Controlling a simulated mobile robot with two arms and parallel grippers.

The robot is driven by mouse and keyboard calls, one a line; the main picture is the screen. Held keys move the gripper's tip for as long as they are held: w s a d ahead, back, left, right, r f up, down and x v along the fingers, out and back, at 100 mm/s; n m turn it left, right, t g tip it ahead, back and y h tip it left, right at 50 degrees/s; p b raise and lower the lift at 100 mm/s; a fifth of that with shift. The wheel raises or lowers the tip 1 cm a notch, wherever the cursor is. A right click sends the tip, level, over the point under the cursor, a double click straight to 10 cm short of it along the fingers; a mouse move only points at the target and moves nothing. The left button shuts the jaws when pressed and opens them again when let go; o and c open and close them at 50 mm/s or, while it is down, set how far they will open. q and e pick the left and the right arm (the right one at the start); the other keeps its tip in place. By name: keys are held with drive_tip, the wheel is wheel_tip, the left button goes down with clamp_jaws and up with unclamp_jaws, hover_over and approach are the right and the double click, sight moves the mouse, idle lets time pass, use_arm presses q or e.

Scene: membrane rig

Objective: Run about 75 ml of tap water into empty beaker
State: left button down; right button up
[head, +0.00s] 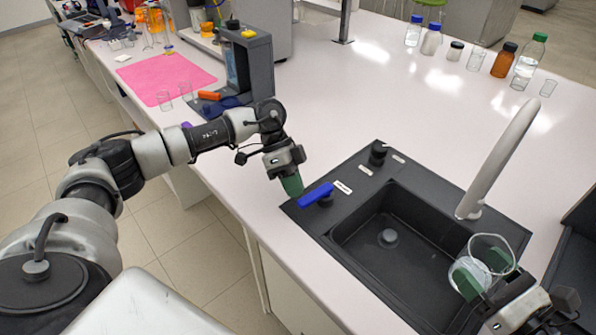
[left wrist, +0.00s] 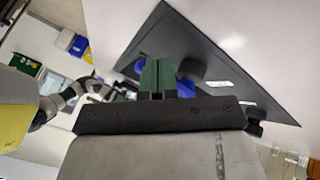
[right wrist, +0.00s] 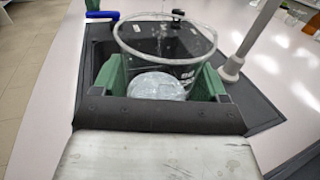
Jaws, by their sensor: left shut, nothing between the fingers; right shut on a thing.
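The clear beaker (head: 493,240) is between the green fingers of my right gripper (head: 484,277), over the right part of the black sink (head: 375,232). In the right wrist view the beaker (right wrist: 165,42) stands roughly upright, with a pale, water-like surface low inside. A faint thin streak above it looks like running water. The white tap (head: 497,160) arches over the sink; its base is beside the beaker. The blue tap lever (head: 316,195) is on the sink's left rim. My left gripper (head: 292,185) is shut and empty by the lever's left end; I cannot tell whether they touch.
Several bottles and glasses, including a brown bottle (head: 503,60), stand at the back right. A pink mat (head: 165,77) and a grey apparatus (head: 245,62) are at the back left. The white counter (head: 370,100) between is mostly clear. A small black knob (head: 378,152) stands on the sink's back rim.

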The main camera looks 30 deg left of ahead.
use_arm(q)
drive_tip(key=shift+s+d+f, duration=0.1)
drive_tip(key=shift+s+d, duration=0.1)
drive_tip(key=shift+s, duration=0.15)
drive_tip(key=shift+s+d+f, duration=0.1)
use_arm(e)
drive_tip(key=shift+w+a, duration=0.1)
drive_tip(key=shift+a, duration=0.05)
use_arm(q)
drive_tip(key=shift+s+d+f, duration=0.15)
drive_tip(key=shift+s, duration=0.05)
drive_tip(key=shift+w+a, duration=0.3)
drive_tip(key=shift+a, duration=0.3)
drive_tip(key=a, duration=0.2)
drive_tip(key=w+a, duration=0.1)
drive_tip(key=shift+a+r, duration=0.1)
drive_tip(key=shift+r, duration=0.3)
use_arm(e)
drive_tip(key=shift+s+d, duration=0.2)
drive_tip(key=shift+d, duration=0.1)
drive_tip(key=shift+w+a, duration=0.1)
drive_tip(key=shift+a, duration=0.05)
use_arm(q)
drive_tip(key=s+a+r, duration=0.1)
drive_tip(key=a+r, duration=0.4)
drive_tip(key=r, duration=0.2)
drive_tip(key=shift+s+a+r, duration=0.35)
drive_tip(key=shift+r, duration=0.05)
